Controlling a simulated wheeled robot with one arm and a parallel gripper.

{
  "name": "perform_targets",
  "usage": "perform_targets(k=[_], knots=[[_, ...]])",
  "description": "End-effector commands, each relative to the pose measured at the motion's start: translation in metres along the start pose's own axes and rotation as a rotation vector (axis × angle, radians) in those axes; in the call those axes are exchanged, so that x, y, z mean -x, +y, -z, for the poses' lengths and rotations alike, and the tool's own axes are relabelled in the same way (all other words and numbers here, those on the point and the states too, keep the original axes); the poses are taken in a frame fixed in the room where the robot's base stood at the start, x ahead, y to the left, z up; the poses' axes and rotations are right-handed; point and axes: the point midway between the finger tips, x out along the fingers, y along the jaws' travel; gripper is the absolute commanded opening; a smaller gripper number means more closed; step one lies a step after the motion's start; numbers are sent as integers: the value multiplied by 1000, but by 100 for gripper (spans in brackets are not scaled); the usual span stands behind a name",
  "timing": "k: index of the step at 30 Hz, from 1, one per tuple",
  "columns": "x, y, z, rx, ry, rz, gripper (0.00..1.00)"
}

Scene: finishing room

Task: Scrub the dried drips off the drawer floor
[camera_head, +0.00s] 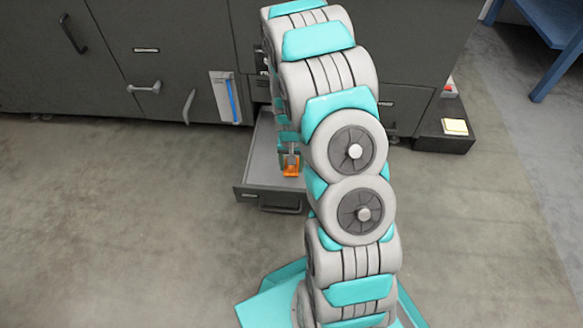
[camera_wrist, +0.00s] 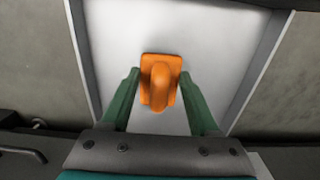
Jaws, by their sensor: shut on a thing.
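The drawer (camera_head: 262,150) stands pulled out from the dark cabinet, with a pale grey floor. Its floor (camera_wrist: 112,42) fills the middle of the wrist view, between two raised side walls. My gripper (camera_wrist: 160,78) points down into the drawer, its green fingers on either side of an orange scrubber (camera_wrist: 160,64) with a raised grip. It is shut on the scrubber. The scrubber (camera_head: 291,168) also shows in the head view, inside the drawer near its front; whether it touches the floor I cannot tell. I make out no drips; my arm hides part of the drawer.
The dark cabinet (camera_head: 180,50) with handles stands behind the drawer. A blue table (camera_head: 555,35) is at the far right. The concrete floor (camera_head: 120,220) left of the drawer is clear.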

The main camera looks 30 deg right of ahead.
Motion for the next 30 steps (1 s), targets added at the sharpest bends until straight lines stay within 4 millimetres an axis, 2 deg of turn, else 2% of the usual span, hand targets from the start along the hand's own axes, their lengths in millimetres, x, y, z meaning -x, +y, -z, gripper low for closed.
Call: perform_targets(k=[12, 30], knots=[[38, 0, -4, 5, 0, 0, 10], [40, 0, -5, 5, -1, 0, 10]])
